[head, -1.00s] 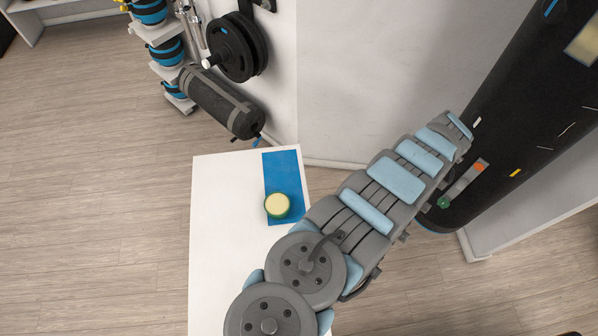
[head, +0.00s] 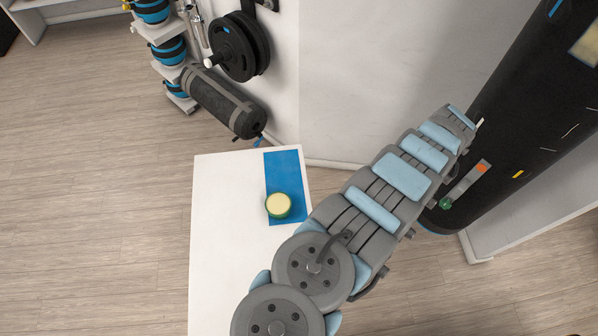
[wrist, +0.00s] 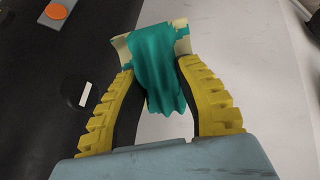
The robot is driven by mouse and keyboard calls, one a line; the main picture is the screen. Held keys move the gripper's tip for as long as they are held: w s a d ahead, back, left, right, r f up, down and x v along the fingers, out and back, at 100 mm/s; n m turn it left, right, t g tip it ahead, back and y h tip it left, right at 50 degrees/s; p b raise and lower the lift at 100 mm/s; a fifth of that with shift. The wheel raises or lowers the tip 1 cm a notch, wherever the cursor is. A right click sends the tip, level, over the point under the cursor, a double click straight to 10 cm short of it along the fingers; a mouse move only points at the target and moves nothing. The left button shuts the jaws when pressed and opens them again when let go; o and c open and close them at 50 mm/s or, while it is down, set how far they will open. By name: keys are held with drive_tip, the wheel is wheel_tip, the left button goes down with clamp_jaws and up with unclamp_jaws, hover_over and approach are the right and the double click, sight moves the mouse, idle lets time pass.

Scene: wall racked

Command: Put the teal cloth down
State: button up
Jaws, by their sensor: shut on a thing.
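The teal cloth (wrist: 157,62) hangs in folds between the two yellow fingers of my gripper (wrist: 157,80) in the wrist view. My gripper is shut on it, and the cloth drapes over the pale fingertips. In the head view my arm reaches to the upper right, and neither the gripper tips nor the cloth can be made out there.
A white table (head: 222,235) bears a blue mat (head: 284,168) with a green-sided, yellow-topped round object (head: 278,205) on it. The table's left part is clear. A large black punching bag (head: 500,110) stands at right. A black roll (head: 215,100) is at the wall.

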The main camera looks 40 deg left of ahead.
drive_tip(key=shift+s+a, duration=0.1)
idle(0.4)
drive_tip(key=shift+s+a+f, duration=0.1)
drive_tip(key=shift+g, duration=0.9)
drive_tip(key=s+a, duration=0.1)
drive_tip(key=s+a+f+b, duration=0.1)
drive_tip(key=a, duration=0.1)
drive_tip(key=shift+s+a, duration=0.15)
drive_tip(key=shift+s, duration=0.25)
drive_tip(key=shift+s+a, duration=0.1)
drive_tip(key=shift+s+a+f, duration=0.2)
drive_tip(key=shift+f, duration=0.05)
drive_tip(key=shift+s+a+f+b, duration=0.15)
drive_tip(key=shift+s+a+b, duration=0.05)
drive_tip(key=shift+s+b, duration=0.1)
